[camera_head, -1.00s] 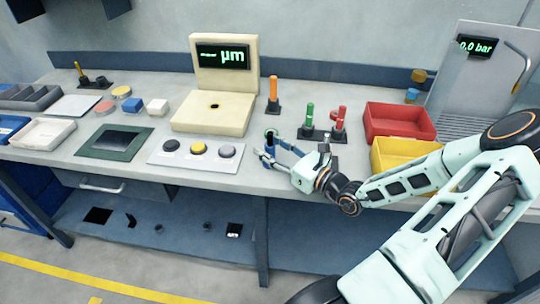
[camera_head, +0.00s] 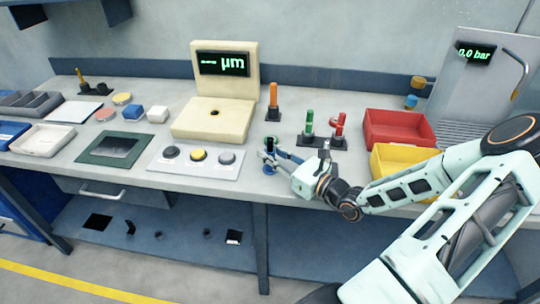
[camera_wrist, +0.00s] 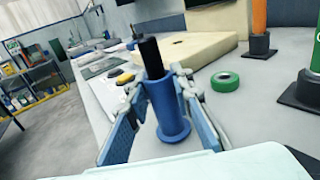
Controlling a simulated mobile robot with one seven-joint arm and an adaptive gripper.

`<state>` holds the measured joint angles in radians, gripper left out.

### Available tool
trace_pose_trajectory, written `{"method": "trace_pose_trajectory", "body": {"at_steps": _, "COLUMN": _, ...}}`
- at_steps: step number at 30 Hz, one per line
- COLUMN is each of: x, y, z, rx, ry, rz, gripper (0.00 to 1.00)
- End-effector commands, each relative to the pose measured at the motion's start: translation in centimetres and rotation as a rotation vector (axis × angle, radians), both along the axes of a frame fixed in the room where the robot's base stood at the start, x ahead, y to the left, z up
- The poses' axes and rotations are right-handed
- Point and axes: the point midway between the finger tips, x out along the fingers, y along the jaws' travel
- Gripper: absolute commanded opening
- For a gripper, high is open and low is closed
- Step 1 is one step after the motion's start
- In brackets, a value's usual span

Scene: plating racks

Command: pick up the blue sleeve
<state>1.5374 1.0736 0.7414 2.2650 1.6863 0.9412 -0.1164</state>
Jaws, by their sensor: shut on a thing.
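The blue sleeve (camera_wrist: 166,108) is an upright blue cylinder with a wide flange at its bottom, in the middle of the wrist view. A black pin (camera_wrist: 151,57) sticks up out of its top. My gripper (camera_wrist: 165,88) has one finger on each side of the sleeve and is shut on it. In the head view my gripper (camera_head: 268,158) is at the front part of the bench, with the sleeve small and mostly hidden by the fingers. I cannot tell whether the flange touches the bench top.
A green ring (camera_wrist: 224,82) lies close behind the sleeve. An orange peg (camera_head: 273,96) and a black stand with green and red pieces (camera_head: 322,138) are farther back. A cream gauge (camera_head: 212,117) and a button panel (camera_head: 195,162) are to the left. Red (camera_head: 398,128) and yellow (camera_head: 405,160) bins are right.

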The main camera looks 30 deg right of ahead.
Motion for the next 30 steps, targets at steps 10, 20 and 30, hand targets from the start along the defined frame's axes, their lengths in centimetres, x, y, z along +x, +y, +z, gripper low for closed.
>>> {"method": "trace_pose_trajectory", "body": {"at_steps": 10, "x": -0.5, "y": 0.2, "z": 3.5, "rx": -0.002, "ry": -0.002, "rz": 0.0, "gripper": 0.0}}
{"method": "trace_pose_trajectory", "body": {"at_steps": 20, "x": -4.0, "y": 1.5, "z": 8.0, "rx": -0.002, "ry": -0.002, "rz": 0.0, "gripper": 0.0}}
{"method": "trace_pose_trajectory", "body": {"at_steps": 30, "x": -7.5, "y": 2.9, "z": 10.6, "rx": 0.005, "ry": -0.001, "rz": -0.001, "gripper": 0.0}}
